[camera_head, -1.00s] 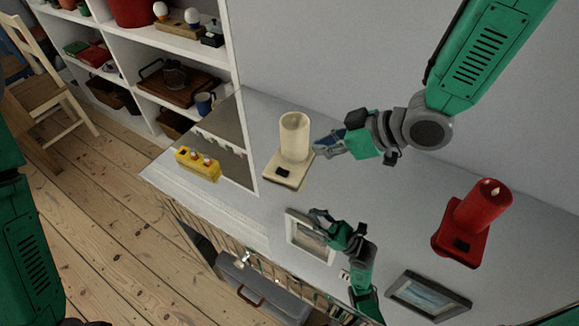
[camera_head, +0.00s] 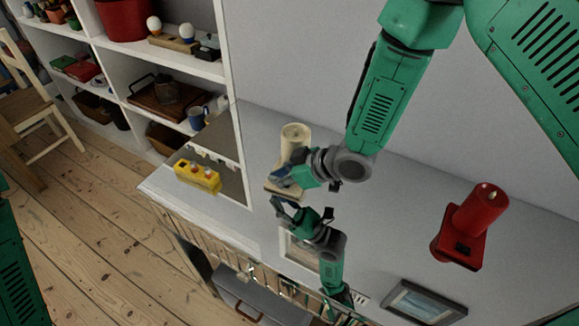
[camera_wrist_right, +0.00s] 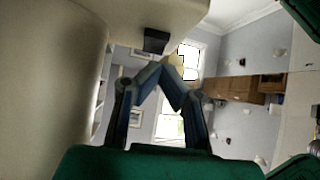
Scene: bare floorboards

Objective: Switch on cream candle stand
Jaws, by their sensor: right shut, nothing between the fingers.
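The cream candle stand (camera_head: 294,139) stands upright on the grey-white surface, with no visible glow at its top. My right gripper (camera_head: 276,178) is shut and empty beside the candle, over its base, and hides much of the base and its switch. In the right wrist view the cream candle (camera_wrist_right: 50,90) fills the left side. Its dark switch (camera_wrist_right: 156,40) sits on the base at the top, just beyond the closed fingertips (camera_wrist_right: 166,66); contact cannot be told. My left gripper (camera_head: 281,210) is just below the base in the head view; its finger gap is unclear.
A red candle stand (camera_head: 478,212) stands to the right. A picture frame (camera_head: 425,302) lies near the lower right; another (camera_head: 292,252) is partly behind my left gripper. A yellow block with buttons (camera_head: 197,177) lies left of the cream stand. White shelves (camera_head: 180,58) are at upper left.

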